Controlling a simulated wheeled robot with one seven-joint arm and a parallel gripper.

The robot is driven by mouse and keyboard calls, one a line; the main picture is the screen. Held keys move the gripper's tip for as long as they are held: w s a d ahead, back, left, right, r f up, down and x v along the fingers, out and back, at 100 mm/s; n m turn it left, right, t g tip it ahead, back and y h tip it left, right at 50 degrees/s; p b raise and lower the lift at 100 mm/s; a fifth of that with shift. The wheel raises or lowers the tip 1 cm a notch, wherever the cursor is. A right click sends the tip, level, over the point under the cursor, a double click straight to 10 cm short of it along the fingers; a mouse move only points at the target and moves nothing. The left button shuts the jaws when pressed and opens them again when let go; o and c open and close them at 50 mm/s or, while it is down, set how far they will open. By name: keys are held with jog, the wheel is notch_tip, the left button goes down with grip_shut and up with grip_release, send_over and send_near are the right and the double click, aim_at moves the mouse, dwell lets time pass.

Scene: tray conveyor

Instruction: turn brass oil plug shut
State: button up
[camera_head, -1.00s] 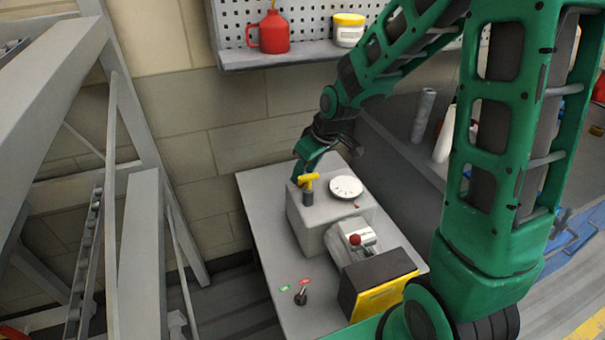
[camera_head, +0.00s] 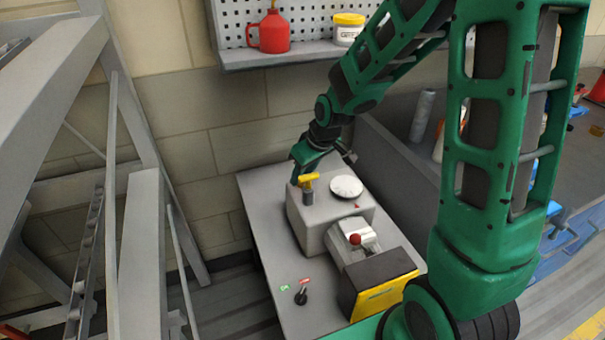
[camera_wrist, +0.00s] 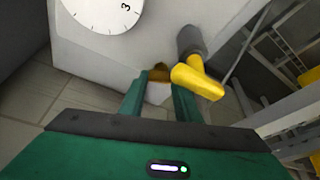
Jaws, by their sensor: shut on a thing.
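The brass oil plug (camera_wrist: 160,72) shows in the wrist view on the side of the grey housing (camera_wrist: 88,62), between my two green fingers. My gripper (camera_wrist: 160,90) is shut on the plug; the fingers cover its sides. In the head view, my gripper (camera_head: 296,172) reaches down at the far left side of the grey housing (camera_head: 318,228). The plug is hidden there behind the housing and my fingers.
A yellow T-handle (camera_head: 308,181) stands on the housing close to my gripper; it also shows right of my fingers in the wrist view (camera_wrist: 198,78). A round white dial (camera_head: 346,187), a red-knobbed lever (camera_head: 355,239) and a yellow-black box (camera_head: 380,285) are nearby.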

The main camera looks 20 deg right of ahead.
jog(key=m, duration=0.2)
jog(key=m+h, duration=0.1)
jog(key=m, duration=0.1)
jog(key=shift+a+m+h, duration=0.1)
jog(key=shift+m+h, duration=0.2)
jog(key=o, duration=0.8)
jog(key=v, duration=1)
jog(key=shift+s+r, duration=0.25)
jog(key=shift+s, duration=0.1)
